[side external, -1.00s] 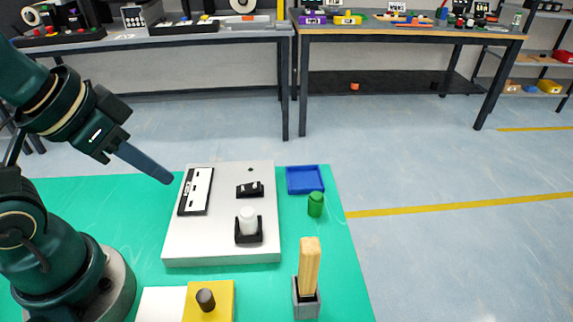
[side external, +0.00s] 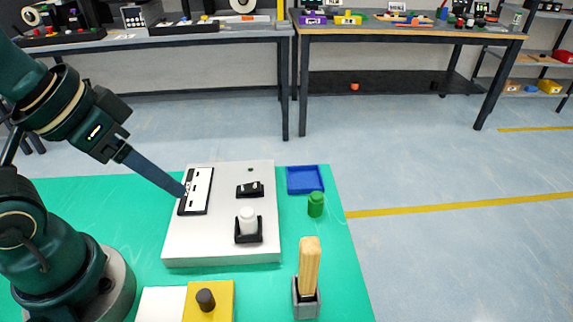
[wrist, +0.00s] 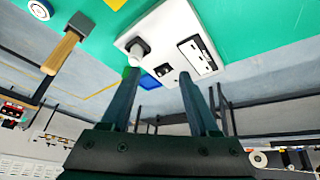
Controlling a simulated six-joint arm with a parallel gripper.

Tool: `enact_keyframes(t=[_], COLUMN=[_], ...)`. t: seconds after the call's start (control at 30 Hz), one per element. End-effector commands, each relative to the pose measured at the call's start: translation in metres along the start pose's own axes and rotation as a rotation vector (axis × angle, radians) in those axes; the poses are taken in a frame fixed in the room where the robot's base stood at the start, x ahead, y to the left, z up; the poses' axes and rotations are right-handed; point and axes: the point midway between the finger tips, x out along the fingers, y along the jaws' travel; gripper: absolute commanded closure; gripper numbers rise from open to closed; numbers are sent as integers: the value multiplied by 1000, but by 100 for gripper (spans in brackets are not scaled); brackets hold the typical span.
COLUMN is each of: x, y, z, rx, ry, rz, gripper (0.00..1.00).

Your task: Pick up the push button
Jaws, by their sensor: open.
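I cannot tell for sure which part is the push button. A dark round knob (side external: 205,299) stands on a yellow square pad (side external: 225,303) at the front. A white cylinder (side external: 247,219) stands in a black holder on the pale board (side external: 215,247); it also shows in the wrist view (wrist: 136,47). A green cylinder (side external: 316,205) stands right of the board. My gripper (side external: 183,194) is near the board's left edge, beside the black-and-white strip (side external: 197,190). In the wrist view my gripper (wrist: 158,75) has its fingers apart with nothing held.
A blue tray (side external: 306,180) lies behind the green cylinder. A wooden handle (side external: 309,265) stands upright in a grey block (side external: 306,302) at the front right. A small black switch (side external: 250,189) is on the board. Cluttered workbenches stand far behind.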

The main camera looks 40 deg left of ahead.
Motion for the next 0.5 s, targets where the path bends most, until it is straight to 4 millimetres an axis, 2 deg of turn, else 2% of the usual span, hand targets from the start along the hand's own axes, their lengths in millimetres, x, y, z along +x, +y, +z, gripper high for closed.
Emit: enact_keyframes(t=[0.27, 0.5], x=[10, 30], y=[42, 66], z=[6, -9], rx=[-320, -700], ry=[-313, -632], rz=[199, 347], gripper=[38, 38])
